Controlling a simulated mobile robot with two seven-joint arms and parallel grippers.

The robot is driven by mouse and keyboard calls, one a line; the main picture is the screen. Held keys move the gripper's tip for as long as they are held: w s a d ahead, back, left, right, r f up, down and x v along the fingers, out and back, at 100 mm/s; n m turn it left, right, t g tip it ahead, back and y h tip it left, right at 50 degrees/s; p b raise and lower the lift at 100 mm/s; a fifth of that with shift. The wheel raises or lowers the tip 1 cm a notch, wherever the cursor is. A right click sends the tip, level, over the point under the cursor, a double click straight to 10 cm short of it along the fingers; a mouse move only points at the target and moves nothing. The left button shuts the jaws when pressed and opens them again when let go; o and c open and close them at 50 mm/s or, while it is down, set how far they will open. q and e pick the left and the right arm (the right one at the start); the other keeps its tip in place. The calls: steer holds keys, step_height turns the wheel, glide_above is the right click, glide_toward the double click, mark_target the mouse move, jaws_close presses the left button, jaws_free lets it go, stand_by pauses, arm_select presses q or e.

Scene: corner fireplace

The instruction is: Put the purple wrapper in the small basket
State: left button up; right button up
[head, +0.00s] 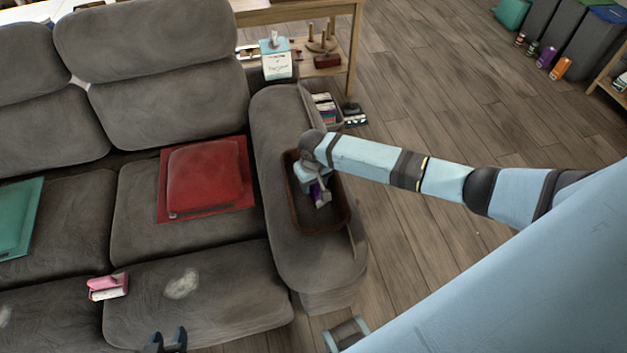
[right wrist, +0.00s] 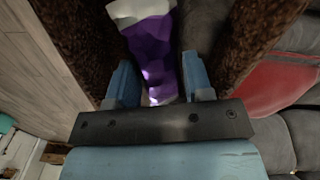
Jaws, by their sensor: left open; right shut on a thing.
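The small brown basket (head: 298,208) sits on the sofa's right armrest, and its dark walls (right wrist: 72,40) also show on both sides in the right wrist view. My right gripper (head: 319,198) reaches down into the basket opening from above. It is shut on the purple wrapper (right wrist: 152,58), which has white ends and lies between the fingers. In the head view only a small bit of the wrapper (head: 315,191) shows beside the gripper. I cannot tell whether the wrapper touches the basket floor. My left gripper (head: 167,342) is open and empty at the bottom edge, by the sofa front.
A red cushion (head: 205,180) and a pink-and-white item (head: 108,287) lie on the grey sofa seat (head: 215,290). A teal item (head: 18,220) lies at the left. Behind the armrest stand a bin of books (head: 324,107) and a wooden table (head: 300,12).

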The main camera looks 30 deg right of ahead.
steer(key=o, duration=1.1)
steer(key=shift+r, duration=0.1)
